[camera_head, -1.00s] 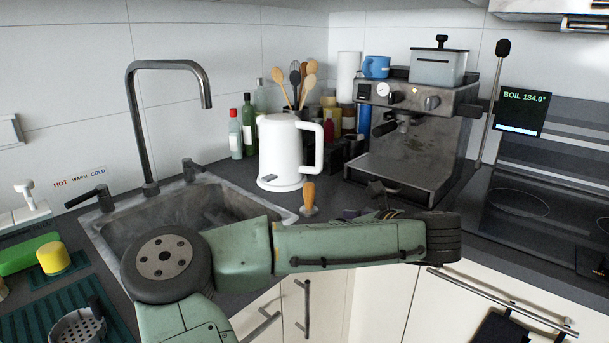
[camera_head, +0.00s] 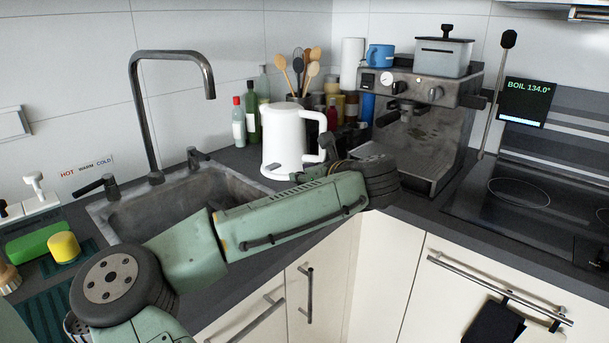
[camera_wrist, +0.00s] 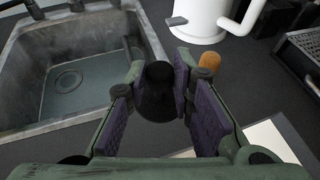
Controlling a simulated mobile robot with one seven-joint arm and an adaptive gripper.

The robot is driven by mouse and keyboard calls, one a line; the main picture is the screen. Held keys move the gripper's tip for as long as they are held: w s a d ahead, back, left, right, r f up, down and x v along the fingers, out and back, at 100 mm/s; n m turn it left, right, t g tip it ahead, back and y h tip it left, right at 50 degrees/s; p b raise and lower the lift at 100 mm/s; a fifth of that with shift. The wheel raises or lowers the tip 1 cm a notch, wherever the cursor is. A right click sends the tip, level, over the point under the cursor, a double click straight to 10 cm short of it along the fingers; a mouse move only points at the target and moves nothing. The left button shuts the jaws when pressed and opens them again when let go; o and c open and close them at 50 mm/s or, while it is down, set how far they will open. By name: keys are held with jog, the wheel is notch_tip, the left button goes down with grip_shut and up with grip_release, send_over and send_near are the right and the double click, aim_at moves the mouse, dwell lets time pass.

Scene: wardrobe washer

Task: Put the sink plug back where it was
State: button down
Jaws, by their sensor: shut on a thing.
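The sink plug (camera_wrist: 157,98) is a dark, rounded piece between my fingers in the wrist view. My gripper (camera_wrist: 158,75) is shut on it, with the purple pads on either side. The plug hangs over the dark worktop, to the right of the sink's edge. The grey sink (camera_head: 140,212) is behind my arm in the head view. Its basin and round drain (camera_wrist: 68,82) show at the left of the wrist view. In the head view my arm reaches across the sink's front towards the kettle, and the plug cannot be made out there.
A white kettle (camera_head: 283,142) stands close behind my gripper. A wooden-handled tool (camera_wrist: 209,62) stands beside my right finger. A tall faucet (camera_head: 150,120) rises behind the sink. An espresso machine (camera_head: 420,120) stands to the right. Sponges (camera_head: 35,243) lie at the left.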

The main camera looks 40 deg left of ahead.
jog(key=shift+f+b, duration=2.15)
jog(key=shift+f, duration=1.7)
jog(key=shift+f, duration=0.25)
jog(key=c, duration=1.3)
grip_release()
jog(key=o, duration=0.3)
jog(key=shift+d, duration=0.1)
jog(key=v, duration=1.1)
jog(key=shift+s+d+r, duration=0.1)
jog(key=shift+s+d, duration=0.1)
jog(key=shift+d, duration=0.15)
